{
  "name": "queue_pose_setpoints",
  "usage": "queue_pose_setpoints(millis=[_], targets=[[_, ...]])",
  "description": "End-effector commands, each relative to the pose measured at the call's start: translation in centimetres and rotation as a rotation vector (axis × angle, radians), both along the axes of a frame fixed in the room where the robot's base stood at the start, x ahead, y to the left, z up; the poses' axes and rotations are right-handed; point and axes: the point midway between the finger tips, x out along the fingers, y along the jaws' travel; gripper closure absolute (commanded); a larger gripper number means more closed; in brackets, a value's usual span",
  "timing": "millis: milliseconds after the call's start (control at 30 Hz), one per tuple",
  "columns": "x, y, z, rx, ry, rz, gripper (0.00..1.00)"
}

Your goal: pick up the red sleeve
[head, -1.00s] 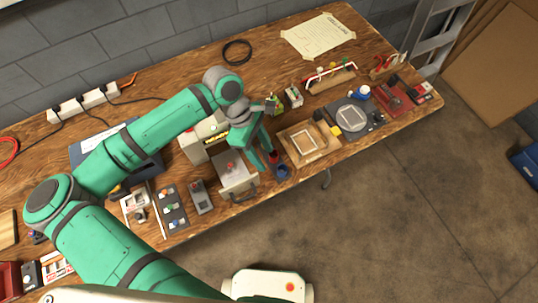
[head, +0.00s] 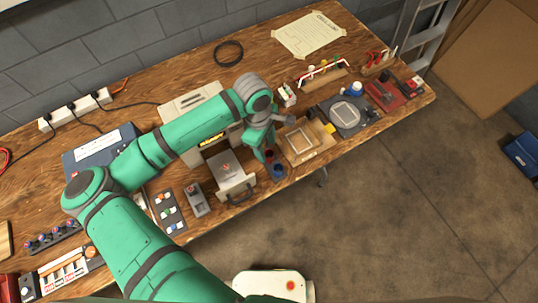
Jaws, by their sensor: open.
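A small red piece (head: 268,154), which looks like the red sleeve, shows at the front of the workbench, just behind a small blue cup-like piece (head: 278,170). My gripper (head: 263,152) points down over this spot, with its fingers close to the red piece. The fingers are open. They partly cover the red piece, so I cannot tell whether it stands between them or whether they touch it.
A grey box with a handle (head: 232,178) stands close to the left of my gripper. A wooden frame tray (head: 305,142) lies close to the right. A white-and-red rack (head: 323,73) stands farther back.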

Motion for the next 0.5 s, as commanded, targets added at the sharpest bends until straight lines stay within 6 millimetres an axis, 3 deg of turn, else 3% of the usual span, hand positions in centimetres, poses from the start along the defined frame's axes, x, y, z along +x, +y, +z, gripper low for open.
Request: queue_pose_setpoints(millis=[500], targets=[[-0.4, -0.9, -4.6, -0.002, 0.003, 0.002, 0.53]])
